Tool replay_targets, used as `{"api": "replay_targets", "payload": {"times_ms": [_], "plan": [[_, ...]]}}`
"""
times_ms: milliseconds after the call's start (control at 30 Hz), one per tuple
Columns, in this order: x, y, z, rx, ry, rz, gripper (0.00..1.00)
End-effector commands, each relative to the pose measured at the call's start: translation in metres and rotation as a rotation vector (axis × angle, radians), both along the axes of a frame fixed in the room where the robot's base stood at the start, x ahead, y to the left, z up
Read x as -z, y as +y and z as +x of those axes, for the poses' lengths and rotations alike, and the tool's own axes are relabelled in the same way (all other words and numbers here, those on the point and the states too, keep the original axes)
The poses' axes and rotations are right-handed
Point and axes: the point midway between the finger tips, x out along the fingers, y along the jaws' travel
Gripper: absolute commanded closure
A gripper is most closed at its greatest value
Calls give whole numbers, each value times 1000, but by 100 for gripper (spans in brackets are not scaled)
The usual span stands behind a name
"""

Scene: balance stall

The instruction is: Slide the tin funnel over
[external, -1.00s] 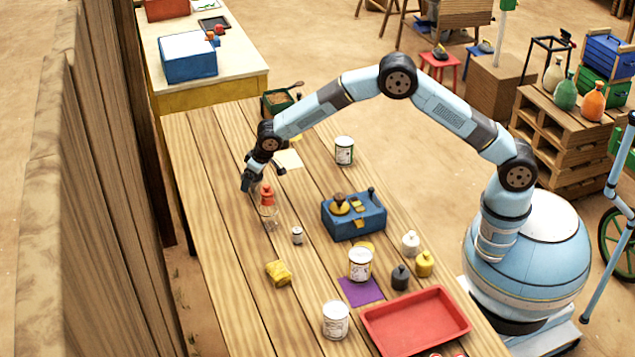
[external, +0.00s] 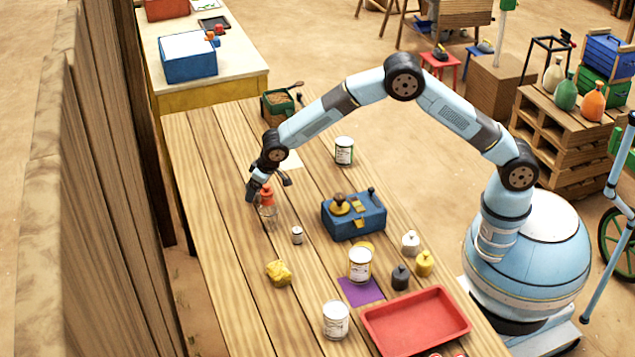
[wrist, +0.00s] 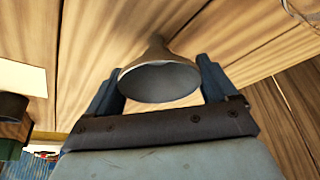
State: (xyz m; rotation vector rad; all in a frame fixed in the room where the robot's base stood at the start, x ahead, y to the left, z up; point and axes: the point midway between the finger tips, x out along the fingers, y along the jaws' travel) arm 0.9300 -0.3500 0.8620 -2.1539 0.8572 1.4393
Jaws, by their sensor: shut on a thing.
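The tin funnel (wrist: 160,80) is a grey metal cone. In the wrist view it sits between both fingers of my gripper (wrist: 160,92), its wide mouth towards the camera and its narrow end away. My gripper is shut on it. In the external view my gripper (external: 267,187) is low over the left part of the wooden table, right at the red top of a clear bottle (external: 268,211). The funnel cannot be made out there, and I cannot tell whether anything touches the bottle.
A small grey-white can (external: 297,235) and a yellow lump (external: 279,273) stand nearer the front. A blue box (external: 354,217) is to the right, with a white tin (external: 344,151) behind it. A red tray (external: 415,320) lies front right. The table's left strip is clear.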

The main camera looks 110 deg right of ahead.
Motion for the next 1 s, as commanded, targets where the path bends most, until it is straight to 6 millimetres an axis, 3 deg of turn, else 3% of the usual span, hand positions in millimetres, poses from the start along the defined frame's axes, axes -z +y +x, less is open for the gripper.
{"api": "replay_targets", "payload": {"times_ms": [67,100,233,567,767,1000], "plan": [[0,0,0,0,0,0,43],[0,0,0,0,0,0,13],[0,0,0,0,0,0,1],[-5,1,-1,0,-1,-1,0],[-30,8,-8,1,-3,-1,0],[-73,21,-21,-1,-2,-1,0]]}}
